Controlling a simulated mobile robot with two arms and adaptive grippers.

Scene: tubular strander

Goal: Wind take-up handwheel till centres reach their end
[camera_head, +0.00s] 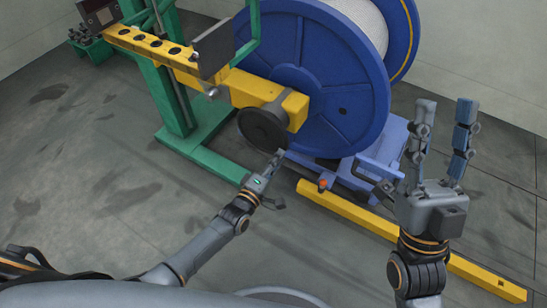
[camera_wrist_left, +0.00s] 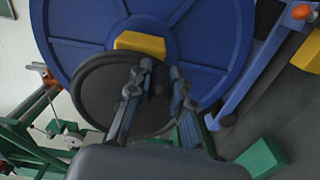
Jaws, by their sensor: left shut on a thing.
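The take-up handwheel (camera_head: 262,128) is a dark disc on the end of a yellow arm, in front of the big blue reel. My left gripper (camera_head: 277,156) is at the wheel's lower right edge. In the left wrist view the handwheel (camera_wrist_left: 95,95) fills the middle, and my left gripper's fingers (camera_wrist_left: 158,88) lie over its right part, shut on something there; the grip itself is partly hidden. The yellow centre housing (camera_head: 288,108) sits right behind the wheel, against the blue reel (camera_head: 320,75). My right gripper (camera_head: 443,125) is open and empty, fingers pointing up, right of the reel.
A green frame (camera_head: 172,90) stands left of the reel, with a yellow beam (camera_head: 150,45) and a dark panel (camera_head: 214,48) on it. A yellow floor rail (camera_head: 370,228) runs below my right gripper. A blue cradle (camera_head: 375,165) has an orange knob (camera_head: 322,184).

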